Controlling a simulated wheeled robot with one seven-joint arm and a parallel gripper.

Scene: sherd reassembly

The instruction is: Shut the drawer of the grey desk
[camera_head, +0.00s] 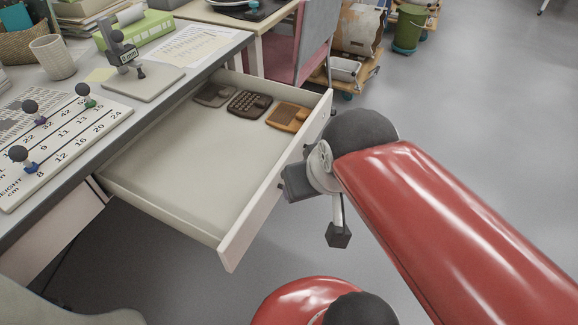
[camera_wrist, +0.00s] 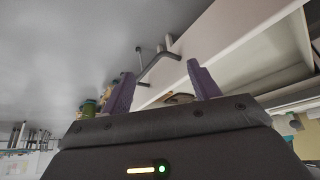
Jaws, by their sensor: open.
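The grey desk (camera_head: 105,148) stands at the left in the head view. Its white drawer (camera_head: 228,238) is pulled far out, with its front facing the lower right. Several small brown tablet-like pieces (camera_head: 249,104) lie inside along its far side. My gripper (camera_head: 318,209) is outside the drawer, by the right part of its front panel. In the wrist view its two purple fingers (camera_wrist: 161,72) are apart with nothing held. A dark bar handle (camera_wrist: 158,62) on the drawer front shows beyond and between the fingertips. I cannot tell whether either finger touches the front.
The desktop holds a white board with dark knobs (camera_head: 60,128), a cup (camera_head: 53,57), a small stand (camera_head: 143,82) and papers. A pink-and-grey chair (camera_head: 300,45) and a trolley (camera_head: 345,68) stand behind the drawer. The floor at the right is clear.

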